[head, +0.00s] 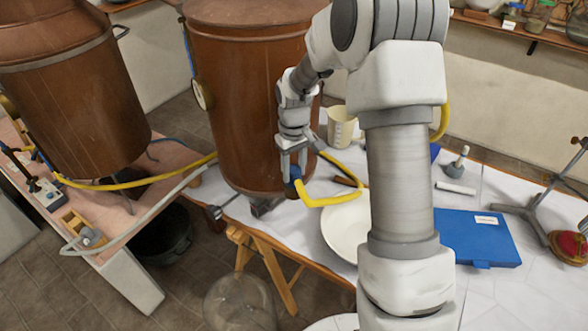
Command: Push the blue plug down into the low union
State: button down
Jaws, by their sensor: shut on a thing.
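My gripper (292,165) points down in front of the lower right side of the middle copper vessel (235,110). It is shut on the small blue plug (296,174), which sits at the end of a bent yellow hose (335,199). The fingers cover part of the plug. The low union cannot be made out clearly; the plug and gripper are close to the vessel's foot, where a union could be hidden. I cannot tell whether the plug touches anything below it.
A blue case (470,238) lies further right on the white-covered table. A second copper vessel (70,110) stands at left, with a glass flask (238,303) low in front.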

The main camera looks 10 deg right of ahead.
jog(key=shift+f, duration=0.15)
jog(key=shift+c, duration=1.6)
grip_release()
jog(key=shift+r+p, duration=2.25)
jog(key=shift+r, duration=1.35)
